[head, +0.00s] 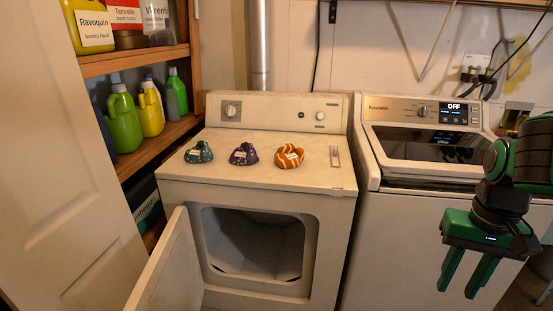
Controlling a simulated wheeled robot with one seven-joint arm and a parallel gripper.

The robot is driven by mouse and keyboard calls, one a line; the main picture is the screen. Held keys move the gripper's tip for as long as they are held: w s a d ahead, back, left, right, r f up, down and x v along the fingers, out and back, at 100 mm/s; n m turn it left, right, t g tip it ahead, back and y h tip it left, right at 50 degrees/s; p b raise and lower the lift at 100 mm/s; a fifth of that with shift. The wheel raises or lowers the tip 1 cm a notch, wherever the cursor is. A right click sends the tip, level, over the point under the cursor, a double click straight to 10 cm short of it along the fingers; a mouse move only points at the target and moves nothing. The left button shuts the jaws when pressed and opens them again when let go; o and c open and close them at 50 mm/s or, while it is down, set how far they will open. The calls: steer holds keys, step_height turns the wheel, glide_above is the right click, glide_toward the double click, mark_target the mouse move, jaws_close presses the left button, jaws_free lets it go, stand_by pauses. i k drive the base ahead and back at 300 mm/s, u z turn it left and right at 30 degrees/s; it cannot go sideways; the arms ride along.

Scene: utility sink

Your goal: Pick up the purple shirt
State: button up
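A small crumpled purple cloth (243,154), which looks like the purple shirt, lies on top of the dryer (262,178). It has light specks and a pale patch. It sits between a green speckled cloth (199,152) on its left and an orange and white striped cloth (290,155) on its right. My gripper (463,283) hangs at the right, in front of the washer, with its two green fingers apart and pointing down. It is empty and well to the right of the purple shirt.
The dryer door (168,270) stands open at the front left. The washer (400,220) is on the right. Shelves with bottles (123,120) and a white door (65,170) are at the left. The dryer top around the cloths is clear.

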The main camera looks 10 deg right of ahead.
mark_target(245, 154)
steer(key=z, duration=0.65)
steer(key=k, duration=0.9)
steer(key=z, duration=0.6)
steer(key=i, duration=1.05)
steer(key=u, duration=1.35)
steer(key=i, duration=0.8)
steer(key=u, duration=0.5)
